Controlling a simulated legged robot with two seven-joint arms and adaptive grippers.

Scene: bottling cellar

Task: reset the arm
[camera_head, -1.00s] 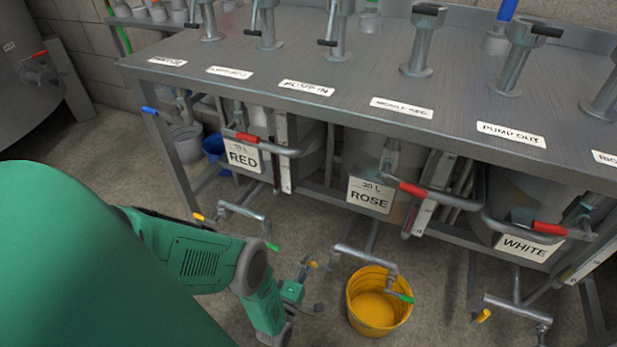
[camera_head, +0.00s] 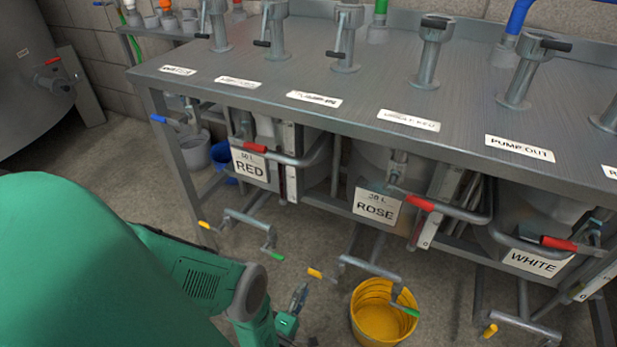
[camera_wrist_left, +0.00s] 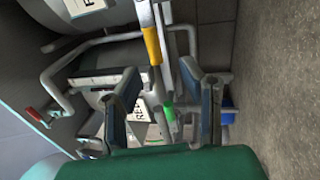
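My left arm is green and comes in from the left in the head view. Its gripper (camera_head: 297,301) shows small and partly cut off low in the picture, left of the yellow bucket. In the left wrist view my left gripper (camera_wrist_left: 169,90) has its two dark fingers wide apart, with nothing held between them. Beyond the fingers are a pipe with a yellow handle (camera_wrist_left: 152,46) and a green handle (camera_wrist_left: 170,119). My right gripper is in neither view.
A steel bench (camera_head: 330,60) carries several valves and labels. Below it hang vessels with signs RED (camera_head: 250,165), ROSE (camera_head: 375,207) and WHITE (camera_head: 532,262). A yellow bucket (camera_head: 366,318) stands on the floor. Pipes with coloured handles jut out near the arm.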

